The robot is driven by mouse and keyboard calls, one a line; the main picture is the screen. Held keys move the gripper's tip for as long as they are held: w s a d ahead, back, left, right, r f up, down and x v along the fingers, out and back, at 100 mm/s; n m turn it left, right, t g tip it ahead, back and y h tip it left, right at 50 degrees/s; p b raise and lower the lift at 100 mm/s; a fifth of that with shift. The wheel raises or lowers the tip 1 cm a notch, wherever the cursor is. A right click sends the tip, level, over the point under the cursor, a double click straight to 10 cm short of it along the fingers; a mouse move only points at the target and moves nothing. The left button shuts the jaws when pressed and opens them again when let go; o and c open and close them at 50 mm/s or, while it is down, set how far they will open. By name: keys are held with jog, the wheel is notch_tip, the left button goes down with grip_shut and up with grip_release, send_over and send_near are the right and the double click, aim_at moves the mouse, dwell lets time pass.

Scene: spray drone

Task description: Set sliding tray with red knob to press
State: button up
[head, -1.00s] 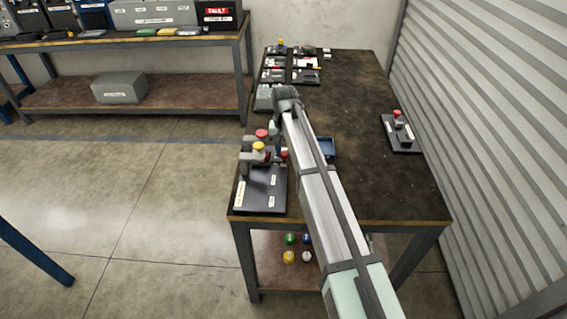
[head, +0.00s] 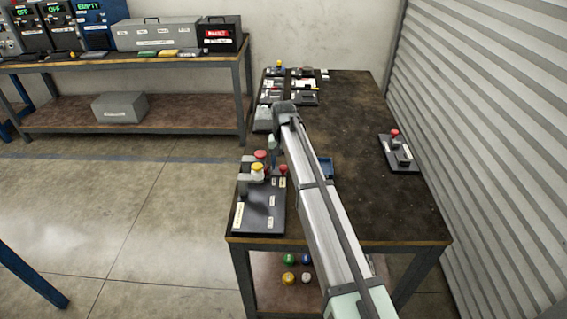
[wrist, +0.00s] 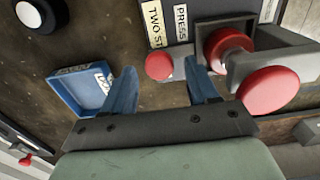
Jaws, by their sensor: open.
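A black panel (head: 262,210) with white labels lies at the table's front left. It bears a yellow knob (head: 257,168) and red knobs, one of them at its right (head: 283,169). In the wrist view a small red knob (wrist: 159,66) appears between the fingertips of my gripper (wrist: 160,68), beside labels reading "PRESS" (wrist: 180,22) and "TWO ST…". The fingers are open; I cannot tell whether they touch it. A larger red knob (wrist: 228,44) and a red button (wrist: 268,91) on grey blocks sit right of the fingers. The tray's sliding part is not clearly visible.
A blue open tray (wrist: 82,88) lies left of my fingers. A separate panel with a red knob (head: 395,134) stands at the table's right. Several small devices (head: 290,85) fill the back left. The table's middle right is clear.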

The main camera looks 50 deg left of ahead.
notch_tip(320, 180, up, 14)
dwell(0.7)
jog(key=shift+d+f, duration=0.1)
jog(key=shift+f, duration=0.05)
dwell(0.4)
jog(key=s+d+f+m+g+h, duration=0.1)
jog(key=s+d+f, duration=0.35)
jog(key=d, duration=0.75)
jog(key=s+d+f+m, duration=0.2)
jog(key=d+f, duration=0.6)
jog(key=d, duration=0.5)
jog(key=s+d+f+m+g+h, duration=0.1)
jog(key=s+d+f, duration=0.3)
jog(key=d+f, duration=0.55)
jog(key=w+d+f+m+g, duration=0.1)
jog(key=d+f, duration=0.8)
jog(key=d, duration=0.4)
jog(key=w+d+f+m+g, duration=0.1)
jog(key=d+f, duration=0.8)
jog(key=d, duration=0.3)
jog(key=s+d+f+m+g+y, duration=0.2)
jog(key=s+d+f+m, duration=0.1)
jog(key=s+d+f, duration=1.3)
jog(key=shift+s+d+g, duration=0.4)
jog(key=shift+s+d, duration=0.6)
jog(key=shift+s, duration=0.2)
